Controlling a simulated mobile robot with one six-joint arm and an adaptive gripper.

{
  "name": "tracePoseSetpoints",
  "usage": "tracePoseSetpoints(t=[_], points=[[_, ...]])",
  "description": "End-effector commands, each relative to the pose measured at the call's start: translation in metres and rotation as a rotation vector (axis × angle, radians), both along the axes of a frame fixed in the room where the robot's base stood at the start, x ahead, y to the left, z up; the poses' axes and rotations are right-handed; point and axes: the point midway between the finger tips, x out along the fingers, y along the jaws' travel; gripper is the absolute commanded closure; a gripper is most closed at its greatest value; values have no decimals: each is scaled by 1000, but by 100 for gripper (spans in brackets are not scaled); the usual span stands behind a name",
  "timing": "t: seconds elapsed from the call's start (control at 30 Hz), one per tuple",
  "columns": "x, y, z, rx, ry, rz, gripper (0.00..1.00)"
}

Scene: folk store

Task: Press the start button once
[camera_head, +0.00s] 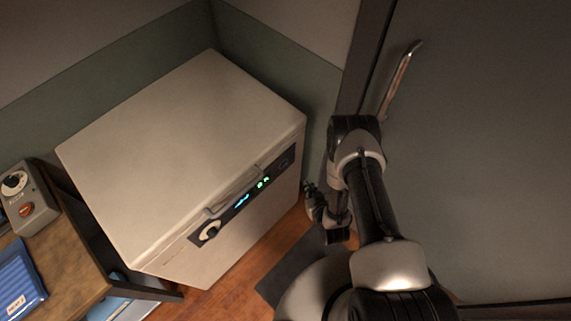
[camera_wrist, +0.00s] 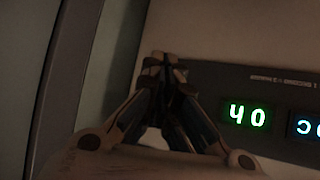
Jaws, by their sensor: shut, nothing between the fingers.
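A pale, box-shaped machine (camera_head: 190,140) has a dark control panel (camera_head: 240,198) along its upper front edge. The panel carries a round knob (camera_head: 210,231), a blue display (camera_head: 242,199), green digits (camera_head: 264,182) and a small dark round button (camera_head: 284,163) at its right end. My gripper (camera_head: 309,187) is beside the machine's front right side. In the wrist view my gripper (camera_wrist: 163,62) is shut and empty, with its fingertips over the panel's end beside the green digits (camera_wrist: 247,114). The fingers hide that end, so I cannot tell whether they touch the button.
A wooden table (camera_head: 75,260) at the left holds a grey control box (camera_head: 30,215) with a dial and an orange button, and a blue package (camera_head: 18,282). A large grey door (camera_head: 480,150) with a metal handle (camera_head: 401,78) stands right of my arm. A dark mat (camera_head: 290,270) lies on the floor.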

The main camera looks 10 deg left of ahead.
Motion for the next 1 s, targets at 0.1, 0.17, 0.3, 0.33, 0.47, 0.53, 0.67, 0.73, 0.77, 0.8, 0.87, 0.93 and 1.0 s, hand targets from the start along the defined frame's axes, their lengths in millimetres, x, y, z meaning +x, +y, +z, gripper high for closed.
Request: tracePoseSetpoints(t=[0.1, 0.17, 0.3, 0.33, 0.47, 0.53, 0.67, 0.73, 0.77, 0.8, 0.87, 0.93, 1.0], points=[[5, 7, 0, 0, -2, 4, 100], [9, 11, 0, -1, -3, 4, 100], [21, 28, 0, 0, -3, 6, 100], [24, 31, 0, 0, -4, 5, 100], [35, 45, 0, 0, -3, 4, 100], [41, 52, -1, 0, -3, 2, 100], [48, 61, -1, 0, -2, 2, 100], [51, 65, -1, 0, -2, 1, 100], [52, 66, 0, 0, -1, 0, 100], [53, 67, 0, 1, -1, 1, 100], [53, 69, 0, 1, 0, 1, 100], [54, 69, 0, 1, 0, 1, 100], [54, 69, 0, 0, 0, 0, 100]])
